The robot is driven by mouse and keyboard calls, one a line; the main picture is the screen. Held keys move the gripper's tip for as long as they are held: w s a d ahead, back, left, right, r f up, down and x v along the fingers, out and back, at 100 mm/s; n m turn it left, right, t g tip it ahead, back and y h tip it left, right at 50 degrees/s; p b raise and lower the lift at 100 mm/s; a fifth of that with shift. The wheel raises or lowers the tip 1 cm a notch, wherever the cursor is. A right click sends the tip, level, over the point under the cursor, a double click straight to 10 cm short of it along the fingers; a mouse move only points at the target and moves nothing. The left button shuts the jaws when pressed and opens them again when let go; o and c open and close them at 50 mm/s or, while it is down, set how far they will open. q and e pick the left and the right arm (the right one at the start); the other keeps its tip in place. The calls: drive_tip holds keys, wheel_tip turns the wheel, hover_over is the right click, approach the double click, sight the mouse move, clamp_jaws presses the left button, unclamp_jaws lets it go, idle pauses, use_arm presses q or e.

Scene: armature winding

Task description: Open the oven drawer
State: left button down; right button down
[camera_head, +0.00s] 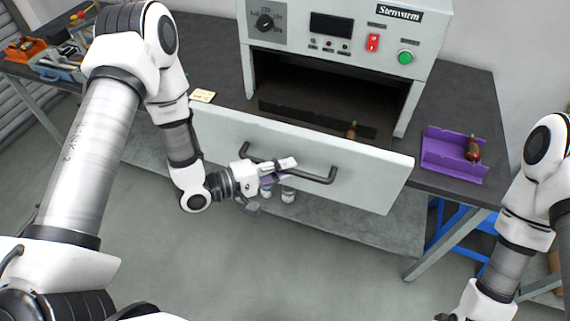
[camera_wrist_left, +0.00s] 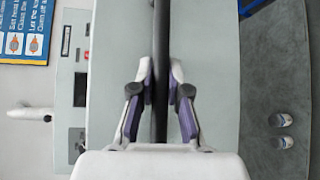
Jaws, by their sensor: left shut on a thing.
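The oven (camera_head: 345,35) is a light grey box with a display, a dial and red and green buttons. Its drawer (camera_head: 375,185) stands pulled out, with the dark cavity open above and behind its front panel. One armature (camera_head: 352,130) shows inside, partly hidden by the panel. My left gripper (camera_head: 280,168) is at the dark bar handle (camera_head: 318,179) on the drawer front. In the left wrist view its purple-padded fingers (camera_wrist_left: 160,100) are shut on the handle bar (camera_wrist_left: 160,55). My right arm is at the right edge; its gripper is mostly cut off at the bottom.
A purple holder (camera_head: 453,165) with another armature (camera_head: 473,150) stands on the dark table right of the oven. Two small bottles (camera_head: 288,194) stand on the lower shelf. The floor in front is clear.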

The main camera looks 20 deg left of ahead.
use_arm(q)
drive_tip(key=c, duration=1.1)
unclamp_jaws()
drive_tip(key=shift+w, duration=0.15)
drive_tip(key=shift+c, duration=0.2)
drive_tip(key=v, duration=1.2)
drive_tip(key=shift+d, duration=0.1)
